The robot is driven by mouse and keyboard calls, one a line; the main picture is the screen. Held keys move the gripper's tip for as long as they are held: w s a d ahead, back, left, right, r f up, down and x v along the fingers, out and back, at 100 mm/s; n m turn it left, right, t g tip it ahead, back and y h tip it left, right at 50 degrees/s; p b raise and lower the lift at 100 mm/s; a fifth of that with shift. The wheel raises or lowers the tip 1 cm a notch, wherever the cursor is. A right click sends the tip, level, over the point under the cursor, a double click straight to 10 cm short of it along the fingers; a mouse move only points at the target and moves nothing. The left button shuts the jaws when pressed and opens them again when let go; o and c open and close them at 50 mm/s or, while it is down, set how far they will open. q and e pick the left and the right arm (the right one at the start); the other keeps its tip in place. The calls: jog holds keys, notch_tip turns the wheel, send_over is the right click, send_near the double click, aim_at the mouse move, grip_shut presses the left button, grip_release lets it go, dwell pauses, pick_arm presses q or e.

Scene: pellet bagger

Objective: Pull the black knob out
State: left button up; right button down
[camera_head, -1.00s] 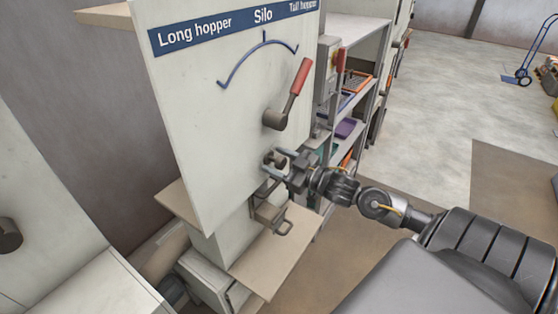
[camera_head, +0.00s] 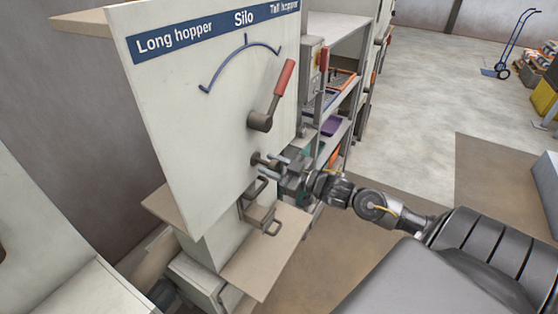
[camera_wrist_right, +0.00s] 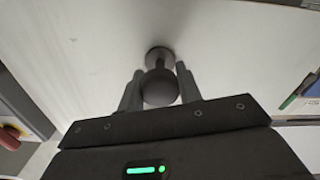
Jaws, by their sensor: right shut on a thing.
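The black knob (camera_wrist_right: 160,88) is a dark round ball on a short stem. The stem comes out of a round collar (camera_wrist_right: 160,54) on the pale panel (camera_wrist_right: 85,60). My right gripper (camera_wrist_right: 159,74) is shut on the knob, one finger on each side of it. In the head view, my right gripper (camera_head: 271,165) is at the panel's lower right, below the red-handled lever (camera_head: 275,95). The collar and a bit of stem show beside the fingertips there, and the fingers partly hide the knob. My left gripper is not in view.
A metal handle (camera_head: 256,187) and a small bracket (camera_head: 262,218) sit just below the gripper, above a beige ledge (camera_head: 265,260). Shelves (camera_head: 335,110) stand right of the panel. The floor (camera_head: 415,110) at the right is largely open.

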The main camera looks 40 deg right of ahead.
jog(key=shift+f, duration=0.1)
jog(key=c, duration=0.9)
grip_release()
jog(key=shift+s, duration=0.15)
jog(key=shift+c, duration=0.2)
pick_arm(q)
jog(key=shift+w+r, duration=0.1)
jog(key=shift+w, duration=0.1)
pick_arm(e)
jog(key=shift+s+d, duration=0.3)
jog(key=shift+s, duration=0.25)
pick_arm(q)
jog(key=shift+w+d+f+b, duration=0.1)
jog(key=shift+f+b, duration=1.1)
pick_arm(e)
jog(key=v, duration=0.9)
jog(key=shift+s, duration=0.35)
jog(key=shift+d, duration=0.1)
